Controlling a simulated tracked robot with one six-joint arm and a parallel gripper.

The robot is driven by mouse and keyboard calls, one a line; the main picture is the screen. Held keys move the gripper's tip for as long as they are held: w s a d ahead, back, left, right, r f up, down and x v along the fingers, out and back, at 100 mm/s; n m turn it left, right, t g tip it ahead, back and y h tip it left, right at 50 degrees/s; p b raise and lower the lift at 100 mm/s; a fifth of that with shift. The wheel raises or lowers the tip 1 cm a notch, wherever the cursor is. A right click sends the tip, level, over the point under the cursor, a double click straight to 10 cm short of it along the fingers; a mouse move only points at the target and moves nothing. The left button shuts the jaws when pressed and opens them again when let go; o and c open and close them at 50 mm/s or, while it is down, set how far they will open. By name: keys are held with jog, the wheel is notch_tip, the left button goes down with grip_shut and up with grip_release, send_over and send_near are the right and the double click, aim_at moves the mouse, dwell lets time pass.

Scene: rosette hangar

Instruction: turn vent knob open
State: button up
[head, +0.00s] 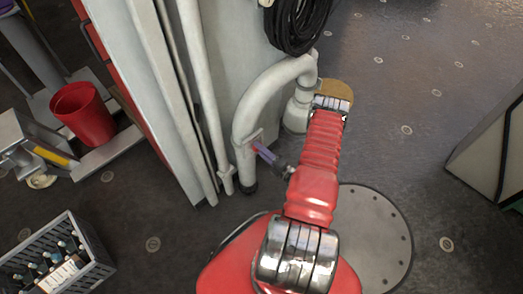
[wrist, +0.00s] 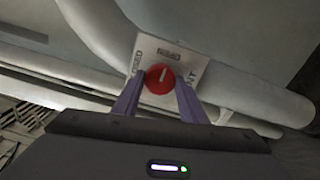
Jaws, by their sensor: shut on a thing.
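The vent knob (wrist: 160,79) is a round red knob with a pale pointer line, in the upper middle of the wrist view. It sits on a white label plate (wrist: 185,59) with printed words, fixed to a pale pipe. The pointer line stands nearly upright in that view, toward the top word. My gripper (wrist: 158,88) has its two purple fingers on either side of the knob, shut on it. In the head view my gripper (head: 265,152) reaches the plate on the bent pipe (head: 257,105); the knob is mostly hidden there.
Black cable coils (head: 297,22) hang above the pipe. A red bucket (head: 83,113) stands at the left, and a grey crate of bottles (head: 52,262) is at the lower left. A pale box-like unit (head: 490,150) is at the right edge. Floor between is open.

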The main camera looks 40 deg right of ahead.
jog(key=shift+d+f, duration=0.1)
jog(key=shift+d, duration=0.15)
jog(key=o, duration=1.1)
jog(key=shift+a, duration=0.15)
jog(key=shift+c, duration=0.2)
jog(key=shift+s, duration=0.15)
jog(key=s, duration=1.3)
jog(key=shift+s+d, duration=0.2)
jog(key=shift+s, duration=0.1)
